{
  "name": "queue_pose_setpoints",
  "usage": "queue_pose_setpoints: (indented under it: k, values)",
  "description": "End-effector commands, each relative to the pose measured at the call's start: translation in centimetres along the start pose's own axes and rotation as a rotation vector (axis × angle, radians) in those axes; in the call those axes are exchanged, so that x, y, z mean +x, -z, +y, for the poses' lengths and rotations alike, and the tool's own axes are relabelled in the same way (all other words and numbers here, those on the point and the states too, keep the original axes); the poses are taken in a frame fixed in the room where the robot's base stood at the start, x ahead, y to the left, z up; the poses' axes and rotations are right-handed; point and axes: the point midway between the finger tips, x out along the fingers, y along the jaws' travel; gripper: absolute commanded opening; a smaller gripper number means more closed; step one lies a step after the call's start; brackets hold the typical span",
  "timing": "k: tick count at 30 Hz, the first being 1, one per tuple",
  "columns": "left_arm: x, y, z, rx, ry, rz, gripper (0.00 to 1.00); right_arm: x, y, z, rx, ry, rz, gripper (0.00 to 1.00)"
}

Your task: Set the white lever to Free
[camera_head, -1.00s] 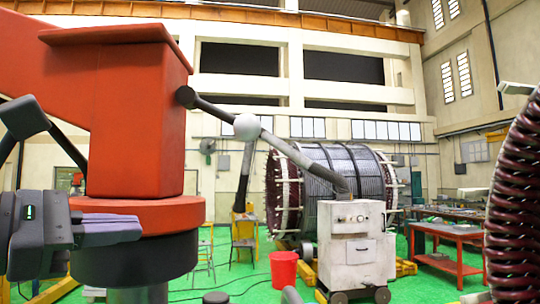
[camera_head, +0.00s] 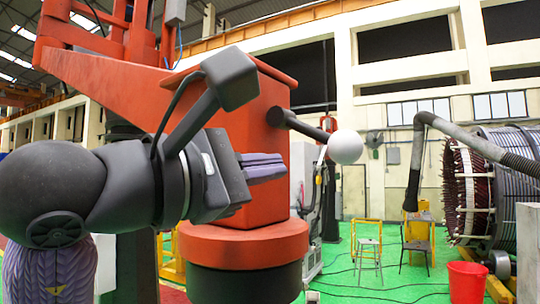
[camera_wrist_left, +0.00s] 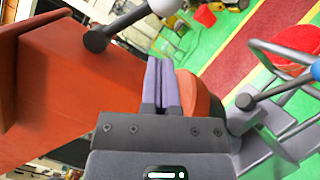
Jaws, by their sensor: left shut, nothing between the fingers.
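The lever is a dark rod with a white ball knob (camera_head: 345,147). It sticks out to the right from the side of the orange machine (camera_head: 225,112), sloping slightly down. My left gripper (camera_head: 284,167) is shut and empty, in front of the orange block, left of the knob and a little lower, apart from it. In the left wrist view, the white knob (camera_wrist_left: 165,5) is at the top edge, beyond my shut purple-grey fingers (camera_wrist_left: 160,62), and the rod's dark base is to their upper left. No Free marking is readable. My right gripper is not in view.
The round orange base (camera_head: 245,240) of the machine is below my left gripper.

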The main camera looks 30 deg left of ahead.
Motion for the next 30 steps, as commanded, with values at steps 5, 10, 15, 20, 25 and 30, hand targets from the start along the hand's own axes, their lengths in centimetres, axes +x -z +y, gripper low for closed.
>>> queue_pose_setpoints:
  k: [5, 10, 15, 20, 25, 30]
  values:
    - [3.8, -0.2, 0.4, -0.004, 0.005, 0.0, 0.0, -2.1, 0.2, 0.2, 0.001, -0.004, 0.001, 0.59]
    - [6.2, -0.2, 0.2, -0.003, 0.004, -0.001, 0.0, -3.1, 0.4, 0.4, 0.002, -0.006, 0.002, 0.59]
    - [7.0, -0.1, 0.1, -0.001, 0.002, 0.0, 0.0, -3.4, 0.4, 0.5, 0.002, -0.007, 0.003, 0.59]
    - [7.1, 0.0, 0.0, -0.001, 0.001, 0.0, 0.0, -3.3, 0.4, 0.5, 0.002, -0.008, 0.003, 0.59]
    - [7.0, 0.1, 0.1, -0.006, 0.0, 0.0, 0.0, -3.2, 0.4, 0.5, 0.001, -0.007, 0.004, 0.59]
    - [6.7, 0.7, 0.6, -0.068, -0.016, 0.001, 0.0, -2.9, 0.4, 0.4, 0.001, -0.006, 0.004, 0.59]
